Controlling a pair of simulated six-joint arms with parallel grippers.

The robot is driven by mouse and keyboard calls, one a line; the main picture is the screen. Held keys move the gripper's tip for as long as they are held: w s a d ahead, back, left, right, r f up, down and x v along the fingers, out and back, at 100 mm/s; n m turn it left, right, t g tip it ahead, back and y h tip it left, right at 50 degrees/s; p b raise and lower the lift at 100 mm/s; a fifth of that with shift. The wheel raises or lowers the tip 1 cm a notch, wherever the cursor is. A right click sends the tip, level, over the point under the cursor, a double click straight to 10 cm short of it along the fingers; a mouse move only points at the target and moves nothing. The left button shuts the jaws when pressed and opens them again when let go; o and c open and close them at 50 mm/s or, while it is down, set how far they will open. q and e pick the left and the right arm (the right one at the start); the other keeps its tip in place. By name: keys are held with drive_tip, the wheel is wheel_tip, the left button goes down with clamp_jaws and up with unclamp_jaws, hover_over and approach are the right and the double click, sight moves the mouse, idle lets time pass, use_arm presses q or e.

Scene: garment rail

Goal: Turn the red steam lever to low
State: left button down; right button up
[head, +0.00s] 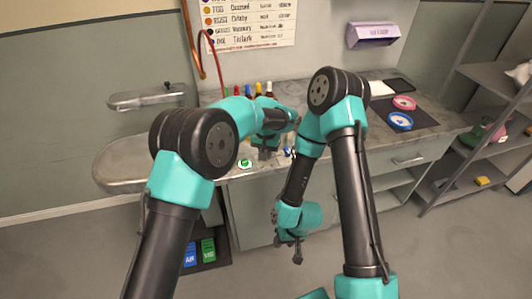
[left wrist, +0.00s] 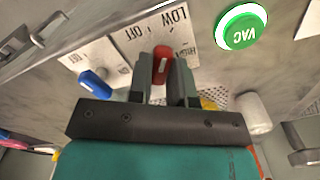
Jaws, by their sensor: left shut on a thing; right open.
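The red steam lever (left wrist: 162,62) stands between the fingers of my left gripper (left wrist: 160,85) in the left wrist view, and the fingers are closed on it. The plate behind it (left wrist: 148,35) shows OFF at left, LOW at top and a partly covered HIGH at right. Which mark the lever points at I cannot tell. In the head view my left gripper (head: 267,148) is at the counter's front, and the lever is hidden there. My right gripper (head: 297,257) hangs open and empty in front of the cabinet, below the counter.
A green VAC button (left wrist: 241,27) lies near the lever's plate; it also shows in the head view (head: 245,163). A blue lever (left wrist: 95,82) stands to the left. Several bottles (head: 247,90) stand behind my left arm. The floor at right front is clear.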

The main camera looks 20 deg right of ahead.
use_arm(q)
drive_tip(key=shift+m, duration=1.2)
drive_tip(key=c, duration=1)
unclamp_jaws()
drive_tip(key=shift+c, duration=0.2)
wheel_tip(320, 180, up, 18)
drive_tip(key=shift+f, duration=0.25)
